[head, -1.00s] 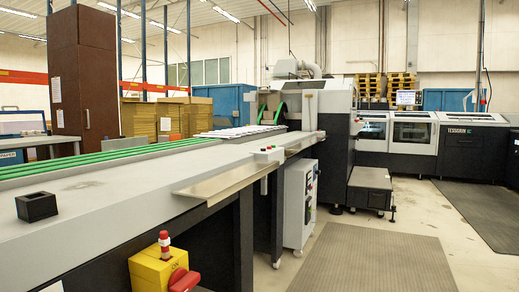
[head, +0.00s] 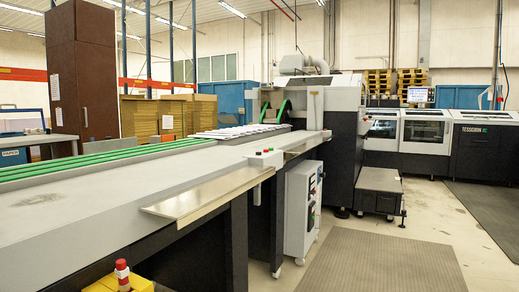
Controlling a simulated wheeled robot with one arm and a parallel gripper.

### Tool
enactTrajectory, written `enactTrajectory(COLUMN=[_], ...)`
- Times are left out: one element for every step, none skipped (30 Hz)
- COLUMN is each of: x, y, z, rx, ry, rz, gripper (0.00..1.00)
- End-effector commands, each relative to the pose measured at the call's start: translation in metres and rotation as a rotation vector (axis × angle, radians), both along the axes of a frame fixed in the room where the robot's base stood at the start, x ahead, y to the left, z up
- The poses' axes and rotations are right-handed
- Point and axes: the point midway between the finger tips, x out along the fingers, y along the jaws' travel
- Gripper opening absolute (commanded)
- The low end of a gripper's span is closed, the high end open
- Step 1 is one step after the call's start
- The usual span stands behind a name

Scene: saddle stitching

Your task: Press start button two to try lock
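A small pale control box (head: 266,159) with a red button and other small buttons sits on the front edge of the long grey machine table, near the middle of the view. A yellow box (head: 100,287) with a red-and-white cylindrical top piece (head: 122,275) shows at the bottom left, cut off by the picture edge. I cannot read which button is start button two. The stitching machine (head: 335,110) stands at the far end of the table, with sheets of paper (head: 240,131) lying before it. My gripper is not in view.
The long table (head: 120,205) with green rails (head: 100,158) fills the left. A metal shelf (head: 210,195) juts from its front edge. A white wheeled cabinet (head: 301,210) stands under it. A grey mat (head: 380,265) and open floor lie to the right.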

Motion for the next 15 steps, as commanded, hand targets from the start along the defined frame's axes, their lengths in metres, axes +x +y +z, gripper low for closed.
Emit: enactTrajectory(x=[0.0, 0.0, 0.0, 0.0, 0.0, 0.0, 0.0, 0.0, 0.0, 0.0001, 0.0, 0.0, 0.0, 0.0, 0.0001], y=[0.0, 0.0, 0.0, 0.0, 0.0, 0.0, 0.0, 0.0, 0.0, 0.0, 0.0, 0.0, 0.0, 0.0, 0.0], z=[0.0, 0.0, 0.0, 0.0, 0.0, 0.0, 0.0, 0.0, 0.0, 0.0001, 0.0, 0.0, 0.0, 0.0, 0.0], rx=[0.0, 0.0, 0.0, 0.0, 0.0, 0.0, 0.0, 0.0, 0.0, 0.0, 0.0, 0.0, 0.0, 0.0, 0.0], ry=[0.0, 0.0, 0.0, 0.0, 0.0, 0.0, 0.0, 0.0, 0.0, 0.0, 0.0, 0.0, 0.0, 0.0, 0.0], rz=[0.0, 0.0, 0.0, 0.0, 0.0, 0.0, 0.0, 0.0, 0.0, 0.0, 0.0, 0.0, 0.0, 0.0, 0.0], gripper=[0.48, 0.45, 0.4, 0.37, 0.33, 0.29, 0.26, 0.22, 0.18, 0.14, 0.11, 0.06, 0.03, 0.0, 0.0])
